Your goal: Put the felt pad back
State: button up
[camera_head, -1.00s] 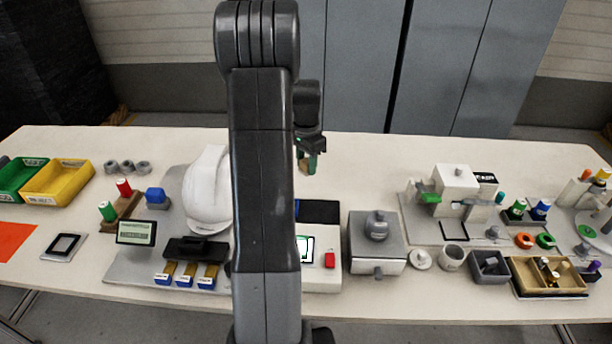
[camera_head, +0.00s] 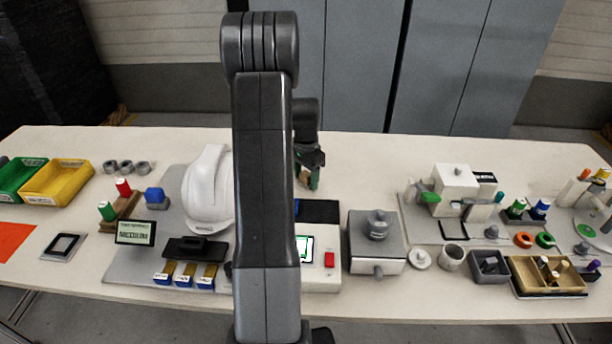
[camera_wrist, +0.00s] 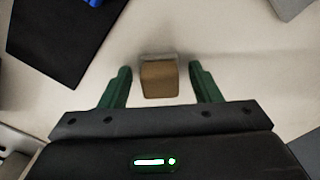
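A small tan-brown block (camera_wrist: 160,78), the likeliest felt pad, sits on the pale table top between my fingers in the wrist view. My gripper (camera_wrist: 160,71) has two green fingers spread apart, with a clear gap on each side of the block. Neither finger visibly touches it. In the head view my gripper (camera_head: 309,180) is low over the back middle of the table, just right of my arm column. The block is not clearly visible there, hidden at or behind the fingers.
A white helmet shell (camera_head: 208,190) stands left of my arm. A grey box with a knob (camera_head: 375,240) and a white device with a red button (camera_head: 329,259) stand in front. A dark flat piece (camera_wrist: 60,35) lies upper left in the wrist view.

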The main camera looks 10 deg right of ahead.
aim_at(306, 173)
notch_tip(306, 173, up, 12)
jog(key=shift+r, duration=0.2)
dwell(0.4)
